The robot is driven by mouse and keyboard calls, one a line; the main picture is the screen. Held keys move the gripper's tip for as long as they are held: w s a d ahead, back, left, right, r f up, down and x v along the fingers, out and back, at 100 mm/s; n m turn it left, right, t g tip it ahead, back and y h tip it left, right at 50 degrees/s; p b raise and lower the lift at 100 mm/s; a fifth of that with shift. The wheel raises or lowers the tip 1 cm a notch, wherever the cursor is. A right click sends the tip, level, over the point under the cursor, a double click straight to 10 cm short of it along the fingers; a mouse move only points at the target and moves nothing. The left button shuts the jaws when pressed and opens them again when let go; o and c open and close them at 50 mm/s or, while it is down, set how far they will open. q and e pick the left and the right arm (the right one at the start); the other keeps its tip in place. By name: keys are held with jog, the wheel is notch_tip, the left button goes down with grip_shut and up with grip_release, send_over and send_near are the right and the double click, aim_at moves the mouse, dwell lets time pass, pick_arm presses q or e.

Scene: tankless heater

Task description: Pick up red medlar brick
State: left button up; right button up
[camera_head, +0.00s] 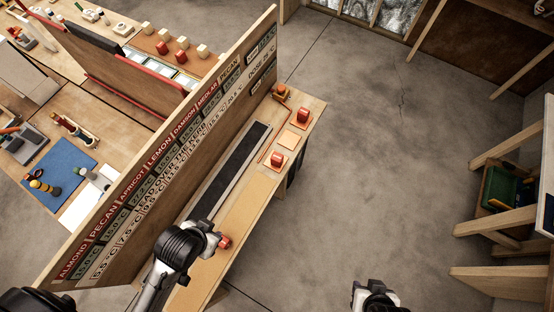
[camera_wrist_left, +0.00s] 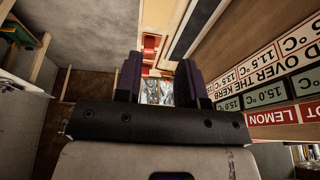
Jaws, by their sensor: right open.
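I cannot tell which is the medlar brick. In the left wrist view the fingers of my left gripper (camera_wrist_left: 160,85) stand apart with nothing between them. Red pieces (camera_wrist_left: 150,44) show beyond them. My right gripper (camera_head: 375,292) is open, over the floor at the bottom, away from the bench.
The tall sign board (camera_head: 165,165) with name and temperature labels walls off the bench's left side. A dark strip (camera_head: 230,172) runs along the bench (camera_head: 246,203). Other tables with blocks stand behind the board. Wooden shelving (camera_head: 497,220) is at the right. The middle floor is clear.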

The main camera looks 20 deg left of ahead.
pick_arm(q)
jog(key=o, duration=0.8)
jog(key=shift+a, duration=0.1)
jog(key=shift+o, duration=0.2)
jog(key=shift+s, duration=0.1)
